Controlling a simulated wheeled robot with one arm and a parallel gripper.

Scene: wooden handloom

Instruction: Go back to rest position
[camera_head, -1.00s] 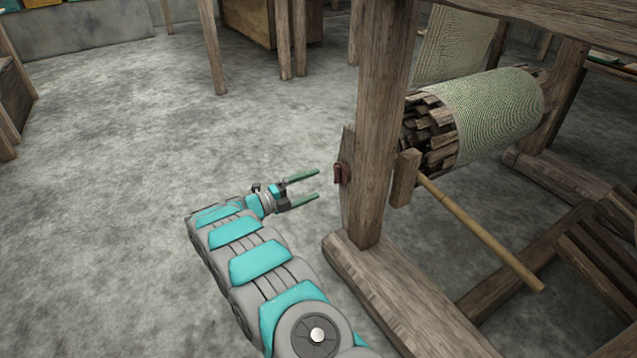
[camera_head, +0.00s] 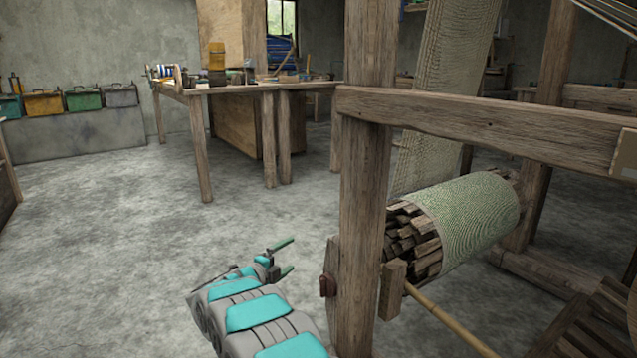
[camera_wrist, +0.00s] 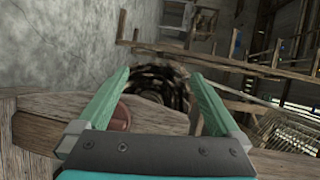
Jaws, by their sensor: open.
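My gripper (camera_head: 287,257) is open and empty in the head view. Its two green fingers point toward the loom's wooden post (camera_head: 366,180), apart from it. A small dark red-brown block (camera_head: 328,285) sits on a wooden piece at the left side of the post, just right of and below my fingers. In the wrist view my gripper (camera_wrist: 160,90) shows its green fingers spread, with the blurred dark end of the cloth roller (camera_wrist: 155,85) beyond them. A round reddish part (camera_wrist: 121,118) shows beside the left finger.
The cloth roller (camera_head: 468,220) is wrapped in green-white fabric behind the post. A wooden pole (camera_head: 440,313) slants down right. A crossbeam (camera_head: 480,124) runs right from the post. A workbench (camera_head: 240,88) stands at the back. The concrete floor (camera_head: 110,220) at left is clear.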

